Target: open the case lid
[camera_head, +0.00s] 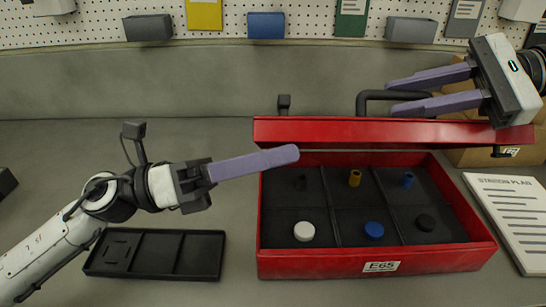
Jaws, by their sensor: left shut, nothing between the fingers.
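The red case (376,262) sits on the bench right of centre. Its red lid (385,130) is raised at the back edge, seen nearly edge-on, with a dark handle (375,97) behind it.
A black tray (155,254) lies left of the case. A station plan sheet (513,214) lies to the right, and a cardboard box (470,157) stands behind the case at right. A pegboard (310,22) with bins and cards lines the back.

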